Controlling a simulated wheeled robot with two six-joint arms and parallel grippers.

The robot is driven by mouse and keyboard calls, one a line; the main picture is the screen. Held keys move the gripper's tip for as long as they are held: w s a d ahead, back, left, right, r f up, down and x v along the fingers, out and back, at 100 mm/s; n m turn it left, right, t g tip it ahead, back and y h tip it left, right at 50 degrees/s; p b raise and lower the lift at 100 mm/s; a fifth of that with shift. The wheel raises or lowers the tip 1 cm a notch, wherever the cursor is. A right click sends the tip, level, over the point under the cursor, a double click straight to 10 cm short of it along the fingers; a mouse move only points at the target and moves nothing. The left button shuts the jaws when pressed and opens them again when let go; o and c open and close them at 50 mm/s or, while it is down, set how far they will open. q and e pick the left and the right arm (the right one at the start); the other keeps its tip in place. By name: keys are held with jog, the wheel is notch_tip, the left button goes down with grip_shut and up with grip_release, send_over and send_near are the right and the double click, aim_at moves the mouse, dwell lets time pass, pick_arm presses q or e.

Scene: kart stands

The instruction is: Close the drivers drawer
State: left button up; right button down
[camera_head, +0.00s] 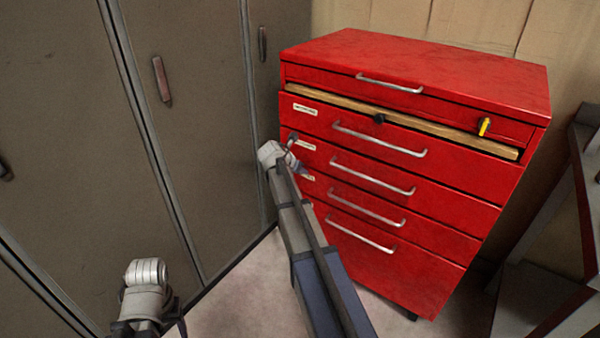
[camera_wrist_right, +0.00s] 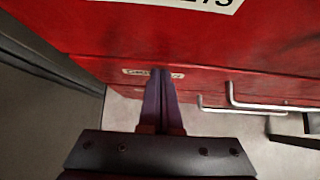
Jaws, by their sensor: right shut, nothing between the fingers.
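A red drawer cabinet (camera_head: 430,65) stands against the wall in the head view. One drawer (camera_head: 350,118), the second from the top, stands a little way out, with a pale wooden edge showing along its top. The drawers below look shut. The label texts are too small to read in the head view, so I cannot tell which drawer is the drivers one. My right gripper (camera_wrist_right: 164,76) is shut and empty, its tips in front of a drawer label near the cabinet's left side. Contact is unclear. My left gripper is not visible; only part of that arm shows.
Grey lockers (camera_head: 190,110) stand close on the left of the cabinet. A dark metal frame (camera_head: 560,230) stands at the right. Something yellow (camera_head: 484,126) shows at the open drawer's right end. Pale floor (camera_head: 235,290) is clear between the lockers and my right arm.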

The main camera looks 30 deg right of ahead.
jog(key=shift+w+d+r, duration=0.1)
jog(key=shift+w+d, duration=0.05)
jog(key=shift+d, duration=0.2)
jog(key=s+a+r+p, duration=0.4)
jog(key=a+r+p, duration=0.3)
jog(key=a, duration=0.4)
jog(key=shift+s, duration=0.25)
